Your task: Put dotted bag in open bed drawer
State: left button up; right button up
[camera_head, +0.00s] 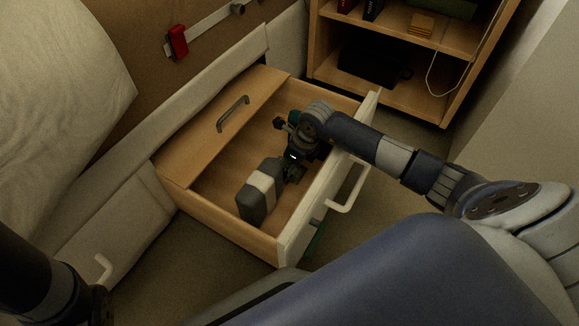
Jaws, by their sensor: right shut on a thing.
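The open bed drawer (270,240) is pulled out from the bed, with light wooden sides and a pale front. A grey bag (252,204) with a white band lies low inside the drawer, toward its near left side. No dots can be made out on it at this size. My right gripper (286,172) reaches down over the drawer front and is shut on the end of the bag. Its fingertips are partly hidden in the dark. Whether the bag rests on the drawer floor is hard to tell. My left arm shows at the lower left, but its gripper is out of view.
The drawer front has a white handle (349,190). A wooden shelf (440,107) with a black bag (368,65) stands behind. A red object (178,42) hangs on a rail at the back. Another white handle (104,268) is at the lower left. The bed (60,90) fills the left.

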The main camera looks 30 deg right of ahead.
aim_at(299, 170)
jog(key=shift+f, duration=0.1)
jog(key=o, duration=0.8)
jog(key=shift+c, duration=0.2)
jog(key=p+v, duration=0.7)
jog(key=v, duration=0.5)
jog(key=shift+p, duration=0.35)
jog(key=shift+a, duration=0.15)
